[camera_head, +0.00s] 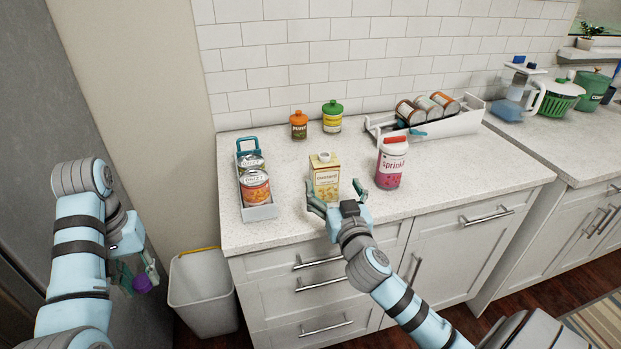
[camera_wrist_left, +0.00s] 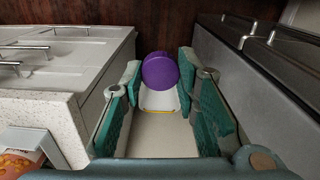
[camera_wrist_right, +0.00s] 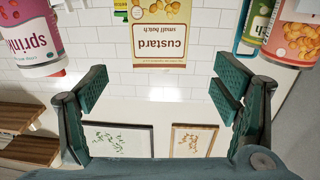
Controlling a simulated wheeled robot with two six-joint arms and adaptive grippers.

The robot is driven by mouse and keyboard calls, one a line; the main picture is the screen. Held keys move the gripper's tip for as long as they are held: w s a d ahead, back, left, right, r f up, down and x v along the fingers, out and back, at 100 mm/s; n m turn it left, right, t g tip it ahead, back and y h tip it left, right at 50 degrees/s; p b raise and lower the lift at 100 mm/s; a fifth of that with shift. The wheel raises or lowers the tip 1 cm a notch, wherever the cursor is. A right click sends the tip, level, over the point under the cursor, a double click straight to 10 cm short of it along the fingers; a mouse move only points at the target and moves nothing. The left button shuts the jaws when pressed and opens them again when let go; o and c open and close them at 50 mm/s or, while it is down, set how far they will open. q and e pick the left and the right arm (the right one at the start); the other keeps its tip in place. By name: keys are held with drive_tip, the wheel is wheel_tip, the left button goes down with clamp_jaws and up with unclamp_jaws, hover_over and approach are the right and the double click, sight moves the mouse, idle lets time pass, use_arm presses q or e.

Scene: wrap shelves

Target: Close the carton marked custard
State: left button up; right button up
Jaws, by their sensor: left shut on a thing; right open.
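The custard carton (camera_head: 325,182) stands upright near the counter's front edge, with a pale spout (camera_head: 324,156) on top. Its label reads upside down in the right wrist view (camera_wrist_right: 160,38). No coloured cap shows on the spout. My left gripper (camera_head: 138,277) is away from the counter, low at the left, and shut on a purple round cap (camera_wrist_left: 160,71); the cap also shows in the head view (camera_head: 142,284). My right gripper (camera_head: 338,200) is open and empty, its fingers just in front of the carton; I cannot tell whether they touch it.
A tray of cans (camera_head: 262,212) stands left of the carton, a sprinkles jar (camera_head: 391,165) right. Orange (camera_head: 298,126) and green-lidded (camera_head: 332,121) jars are behind. A rack (camera_head: 470,119) holds cans at the back right. A grey bin (camera_head: 201,285) stands on the floor.

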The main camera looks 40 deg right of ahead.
sight(327, 173)
use_arm(q)
drive_tip(key=shift+w, duration=0.1)
use_arm(e)
drive_tip(key=x, duration=0.4)
drive_tip(key=shift+w, duration=0.15)
drive_tip(key=shift+w+d, duration=0.2)
drive_tip(key=x, duration=0.4)
drive_tip(key=shift+w+d, duration=0.2)
drive_tip(key=shift+w, duration=0.1)
use_arm(q)
drive_tip(key=shift+r, duration=0.1)
use_arm(e)
drive_tip(key=shift+s, duration=0.1)
drive_tip(key=shift+c, duration=0.2)
drive_tip(key=c, duration=1.8)
drive_tip(key=shift+c, duration=0.2)
